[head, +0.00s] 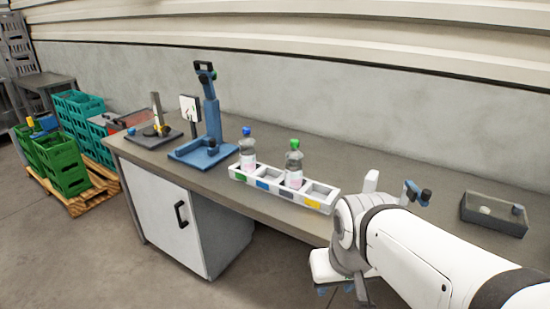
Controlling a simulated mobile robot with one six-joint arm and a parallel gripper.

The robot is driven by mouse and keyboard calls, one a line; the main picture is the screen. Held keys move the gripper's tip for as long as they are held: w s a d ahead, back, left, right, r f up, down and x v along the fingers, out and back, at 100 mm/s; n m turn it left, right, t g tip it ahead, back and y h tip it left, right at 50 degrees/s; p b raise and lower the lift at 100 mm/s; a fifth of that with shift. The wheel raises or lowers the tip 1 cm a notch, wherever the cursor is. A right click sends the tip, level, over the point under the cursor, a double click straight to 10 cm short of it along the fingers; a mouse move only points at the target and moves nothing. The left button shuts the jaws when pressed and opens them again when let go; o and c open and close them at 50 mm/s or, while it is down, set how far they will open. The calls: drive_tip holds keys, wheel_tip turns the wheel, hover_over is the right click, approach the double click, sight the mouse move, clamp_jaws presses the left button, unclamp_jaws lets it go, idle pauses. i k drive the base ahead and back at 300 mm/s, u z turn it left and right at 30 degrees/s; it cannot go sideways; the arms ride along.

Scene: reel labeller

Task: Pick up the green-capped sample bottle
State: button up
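The green-capped sample bottle (294,168) is clear with a pale label. It stands upright in a white compartment rack (323,207) on the bench, in a compartment right of the rack's middle. A similar blue-capped bottle (247,155) stands upright in the rack's left end compartment. My gripper (340,290) is at the lower middle of the head view, in front of the bench edge and below and right of the green-capped bottle, apart from it. My wrist hides most of it, and its fingers are too unclear to tell open from shut.
A blue press-like stand (211,115) and a small dark-based fixture (155,130) stand on the bench left of the rack. A grey tray (493,214) lies at the right. Green crates (62,165) sit on a pallet at the left. A wall runs behind the bench.

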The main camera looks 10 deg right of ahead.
sight(293, 167)
drive_tip(key=i, duration=0.85)
drive_tip(key=z, duration=0.05)
